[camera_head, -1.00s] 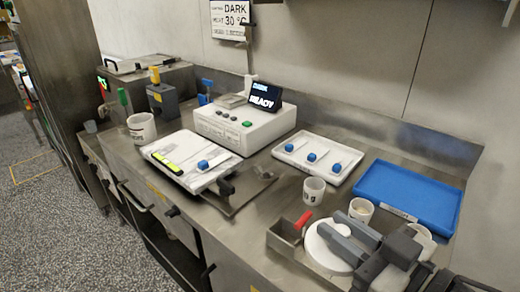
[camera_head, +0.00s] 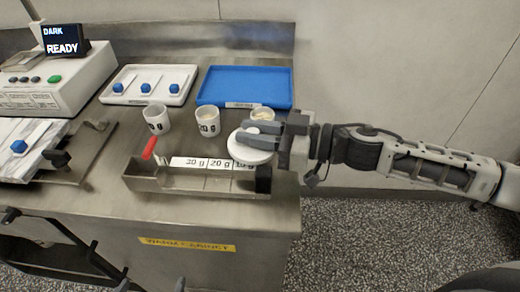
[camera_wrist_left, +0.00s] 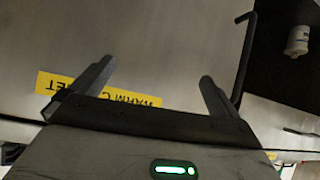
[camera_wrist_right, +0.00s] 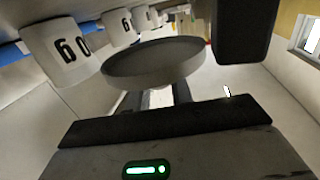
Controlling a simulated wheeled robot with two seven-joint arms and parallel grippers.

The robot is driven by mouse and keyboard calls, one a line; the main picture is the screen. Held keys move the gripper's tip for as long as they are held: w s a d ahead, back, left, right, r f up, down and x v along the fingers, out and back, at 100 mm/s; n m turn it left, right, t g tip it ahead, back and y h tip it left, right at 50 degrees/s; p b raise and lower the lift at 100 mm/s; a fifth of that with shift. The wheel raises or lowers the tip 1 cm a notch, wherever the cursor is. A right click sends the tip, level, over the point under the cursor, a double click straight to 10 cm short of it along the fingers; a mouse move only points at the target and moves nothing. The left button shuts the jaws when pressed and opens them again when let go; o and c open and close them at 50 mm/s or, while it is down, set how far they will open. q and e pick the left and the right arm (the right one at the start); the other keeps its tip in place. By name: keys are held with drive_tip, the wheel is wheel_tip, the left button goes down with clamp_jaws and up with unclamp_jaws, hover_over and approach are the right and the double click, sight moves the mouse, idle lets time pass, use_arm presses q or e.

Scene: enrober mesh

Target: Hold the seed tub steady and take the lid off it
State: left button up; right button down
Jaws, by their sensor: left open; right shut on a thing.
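A round white lid (camera_head: 252,153) shows in the head view, over the right part of the metal rack. My right gripper (camera_head: 262,129) comes in from the right and is shut on the lid, with the disc below its fingers. The lid also shows close up in the right wrist view (camera_wrist_right: 155,68). I cannot make out a separate seed tub; whether one is under the lid is hidden. My left gripper (camera_head: 151,285) shows only its fingertips at the bottom edge. It is open and empty in the left wrist view (camera_wrist_left: 150,95), facing the cabinet front.
A blue tray (camera_head: 245,86) and white tray (camera_head: 148,84) lie behind.

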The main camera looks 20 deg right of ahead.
drive_tip(key=shift+w+d+f, duration=0.25)
drive_tip(key=shift+d+f, duration=0.15)
drive_tip(key=shift+f, duration=0.2)
drive_tip(key=f, duration=0.3)
drive_tip(key=shift+w+d+f+b, duration=0.1)
drive_tip(key=shift+d+b, duration=0.2)
drive_tip(key=shift+b, duration=0.05)
drive_tip(key=shift+f, duration=0.45)
drive_tip(key=c, duration=1.2)
unclamp_jaws()
drive_tip(key=shift+c, duration=0.2)
drive_tip(key=shift+d, duration=0.1)
drive_tip(key=v, duration=1.2)
drive_tip(key=shift+r, duration=0.2)
